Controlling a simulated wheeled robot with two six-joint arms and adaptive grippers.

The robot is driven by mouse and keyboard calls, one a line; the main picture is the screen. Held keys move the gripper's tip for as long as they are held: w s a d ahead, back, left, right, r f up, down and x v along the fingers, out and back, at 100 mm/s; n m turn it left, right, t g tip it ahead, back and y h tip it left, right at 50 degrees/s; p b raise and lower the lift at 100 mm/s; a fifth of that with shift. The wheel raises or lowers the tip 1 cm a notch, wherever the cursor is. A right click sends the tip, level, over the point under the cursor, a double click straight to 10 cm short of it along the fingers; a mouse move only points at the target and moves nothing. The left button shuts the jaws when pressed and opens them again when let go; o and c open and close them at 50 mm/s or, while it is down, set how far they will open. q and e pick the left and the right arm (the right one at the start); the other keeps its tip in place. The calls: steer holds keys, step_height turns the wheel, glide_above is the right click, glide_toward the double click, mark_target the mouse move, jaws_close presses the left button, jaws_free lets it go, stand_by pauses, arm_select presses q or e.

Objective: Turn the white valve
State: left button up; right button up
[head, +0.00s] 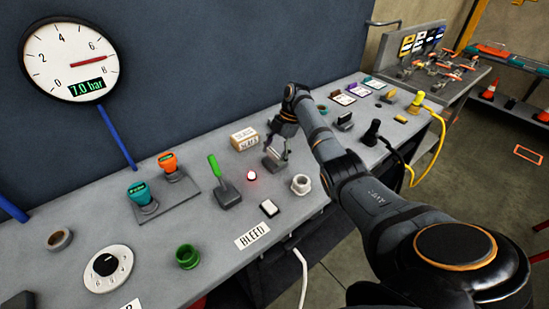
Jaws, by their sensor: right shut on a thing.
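A round gauge (69,57) on the wall shows a red needle and reads 7.0 bar. My left gripper is not in view.
A small labelled box (244,138) stands just behind the gripper. A glowing red lamp (251,175) and a white ring-shaped part (301,185) are close in front. Teal (142,196) and orange (169,165) knobs stand at left. A yellow cable (433,140) hangs at right.

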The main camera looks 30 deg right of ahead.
steer(key=shift+n, duration=0.4)
steer(key=o, duration=1.1)
steer(key=shift+o, duration=0.2)
steer(key=v, duration=0.7)
steer(key=shift+w+r, duration=0.15)
steer(key=shift+r, duration=0.1)
steer(key=shift+d, duration=0.1)
